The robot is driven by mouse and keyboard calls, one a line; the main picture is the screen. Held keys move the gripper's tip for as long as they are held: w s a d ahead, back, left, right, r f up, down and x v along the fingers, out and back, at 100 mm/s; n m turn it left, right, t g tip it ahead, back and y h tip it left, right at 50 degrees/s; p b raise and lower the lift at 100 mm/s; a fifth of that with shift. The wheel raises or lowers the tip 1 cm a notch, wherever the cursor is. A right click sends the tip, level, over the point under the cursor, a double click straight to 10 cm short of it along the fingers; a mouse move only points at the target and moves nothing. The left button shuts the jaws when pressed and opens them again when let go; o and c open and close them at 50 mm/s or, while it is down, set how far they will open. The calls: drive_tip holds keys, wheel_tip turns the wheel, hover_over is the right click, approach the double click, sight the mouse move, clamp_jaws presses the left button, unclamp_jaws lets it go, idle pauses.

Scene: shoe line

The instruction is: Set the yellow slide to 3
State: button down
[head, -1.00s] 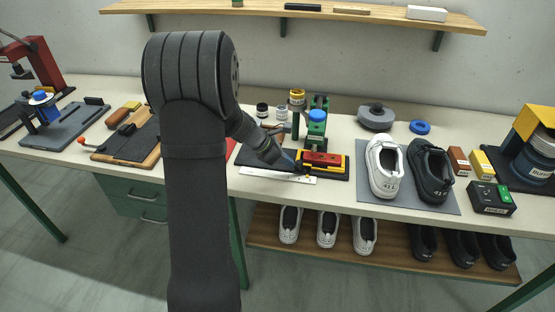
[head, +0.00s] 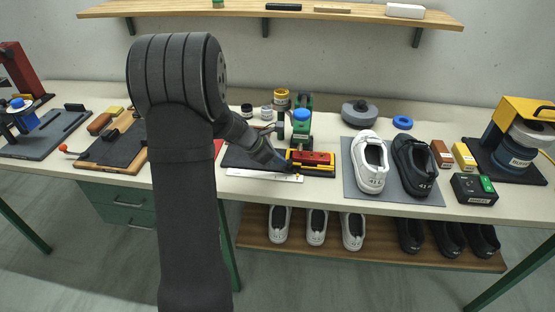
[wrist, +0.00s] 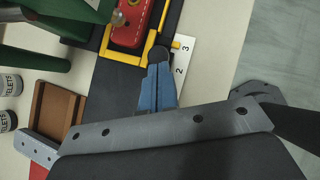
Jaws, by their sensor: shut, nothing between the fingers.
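The yellow slide (wrist: 107,44) is a yellow frame beside a red block (wrist: 127,22) on a black base; it also shows in the head view (head: 296,166). Its small yellow pointer (wrist: 176,43) lies over the edge of a white scale (wrist: 184,60), right beside the printed 3. The 2 is nearer to my wrist. My gripper (wrist: 158,56) is shut and empty, with blue fingers and dark tips. The tips are at the slide's near end; I cannot tell whether they touch it. In the head view my gripper (head: 286,165) is at the slide's left end.
A green press with a blue knob (head: 301,115) stands just behind the slide. Small jars (head: 266,112) are behind my forearm. A white shoe (head: 370,163) and a black shoe stand on a grey mat to the right. Bench is clear between slide and mat.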

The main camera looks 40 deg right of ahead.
drive_tip(key=a, duration=0.1)
drive_tip(key=w+a, duration=0.1)
drive_tip(key=a, duration=0.1)
drive_tip(key=a+r, duration=0.1)
drive_tip(key=shift+w+a, duration=0.15)
drive_tip(key=shift+a, duration=0.05)
drive_tip(key=v, duration=0.9)
drive_tip(key=shift+r, duration=0.2)
drive_tip(key=shift+w, duration=0.1)
drive_tip(key=x, duration=0.9)
drive_tip(key=d, duration=0.1)
drive_tip(key=s+d+f, duration=0.1)
drive_tip(key=d, duration=0.1)
drive_tip(key=shift+s+d+f, duration=0.1)
drive_tip(key=shift+s+f, duration=0.1)
drive_tip(key=shift+s+d+f, duration=0.1)
drive_tip(key=shift+s+d, duration=0.15)
drive_tip(key=shift+d, duration=0.35)
drive_tip(key=c, duration=2.1)
unclamp_jaws()
drive_tip(key=shift+c, duration=0.2)
